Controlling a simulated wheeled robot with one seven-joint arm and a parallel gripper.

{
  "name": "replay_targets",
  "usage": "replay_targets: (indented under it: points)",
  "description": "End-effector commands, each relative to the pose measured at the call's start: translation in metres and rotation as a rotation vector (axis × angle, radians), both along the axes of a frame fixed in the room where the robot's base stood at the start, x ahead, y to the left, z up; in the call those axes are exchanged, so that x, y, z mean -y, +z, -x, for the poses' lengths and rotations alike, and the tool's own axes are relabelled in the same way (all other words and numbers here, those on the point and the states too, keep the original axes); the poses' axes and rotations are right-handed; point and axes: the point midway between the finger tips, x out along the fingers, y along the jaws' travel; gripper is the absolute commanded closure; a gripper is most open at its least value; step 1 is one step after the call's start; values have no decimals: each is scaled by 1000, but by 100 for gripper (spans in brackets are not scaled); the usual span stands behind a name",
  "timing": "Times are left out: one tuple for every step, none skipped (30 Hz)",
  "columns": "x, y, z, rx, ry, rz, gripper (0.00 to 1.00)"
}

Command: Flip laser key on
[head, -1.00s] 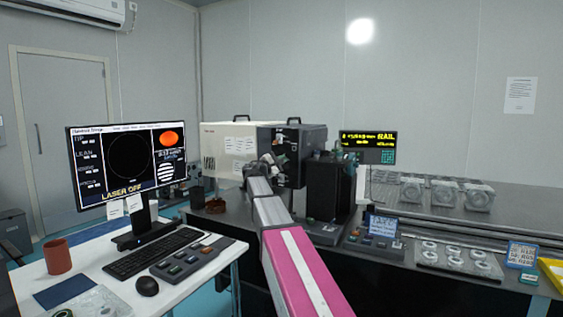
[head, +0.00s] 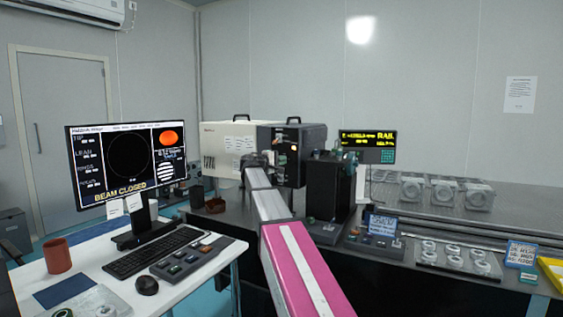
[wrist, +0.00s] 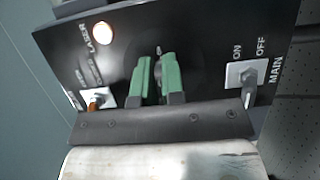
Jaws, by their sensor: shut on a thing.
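In the wrist view my gripper (wrist: 157,80) has its two green fingers close together at the middle of a black control panel (wrist: 195,30). They are shut on the laser key (wrist: 158,50), which is mostly hidden between them in shadow. A lamp (wrist: 103,33) beside the LASER label glows warm white. In the head view the laser box (head: 229,145), cream with a dark front, stands on the optical table. My arm reaches up to its dark front, and my fingers are hidden there. The monitor (head: 125,155) reads BEAM CLOSED.
The MAIN switch (wrist: 245,75) is right of my fingers; a smaller orange-tipped switch (wrist: 97,98) is left. In the head view a black stage unit (head: 333,185) stands right of my arm. A desk with a keyboard (head: 155,253) is at the left.

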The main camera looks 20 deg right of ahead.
Motion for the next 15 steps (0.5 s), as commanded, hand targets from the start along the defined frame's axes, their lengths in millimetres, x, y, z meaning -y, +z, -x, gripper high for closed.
replay_targets:
  points:
    - [0,-1,0,5,0,-6,100]
    - [0,-1,0,5,0,-8,100]
    - [0,-1,0,6,0,-8,100]
    - [0,-1,0,7,0,-9,100]
    - [0,-1,0,7,0,-9,100]
    - [0,-1,0,7,0,-9,100]
    - [0,-1,0,7,0,-9,100]
    - [0,-1,0,7,0,-9,100]
    - [0,-1,0,7,0,-9,100]
    - [0,-1,0,7,0,-9,100]
    - [0,-1,0,7,0,-9,100]
    - [0,-1,0,7,0,-9,100]
    - [0,-1,0,7,0,-9,84]
    - [0,-1,0,7,0,-9,75]
    - [0,-1,0,6,0,-9,66]
